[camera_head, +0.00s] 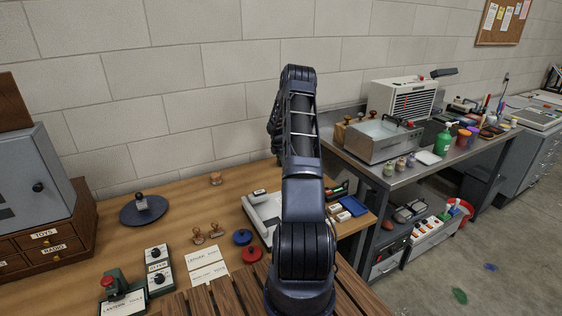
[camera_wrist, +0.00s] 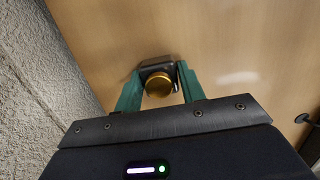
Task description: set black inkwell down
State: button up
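The black inkwell (camera_wrist: 152,68) with a round brass cap (camera_wrist: 158,86) sits between the green fingertips of my gripper (camera_wrist: 159,78) in the wrist view. The fingers appear to press on its two sides. Pale wooden tabletop (camera_wrist: 225,40) lies beyond it; I cannot tell whether its base touches the wood. In the head view my own arm hides the gripper and the inkwell.
The block wall (camera_wrist: 40,60) runs close along the left in the wrist view. In the head view, the wooden table (camera_head: 180,200) holds a dark round disc (camera_head: 143,209), wooden stamps (camera_head: 208,234), a red puck (camera_head: 251,254) and a blue puck (camera_head: 242,236). A steel bench (camera_head: 436,163) stands right.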

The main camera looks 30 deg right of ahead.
jog(key=o, duration=0.3)
jog(key=shift+r, duration=0.15)
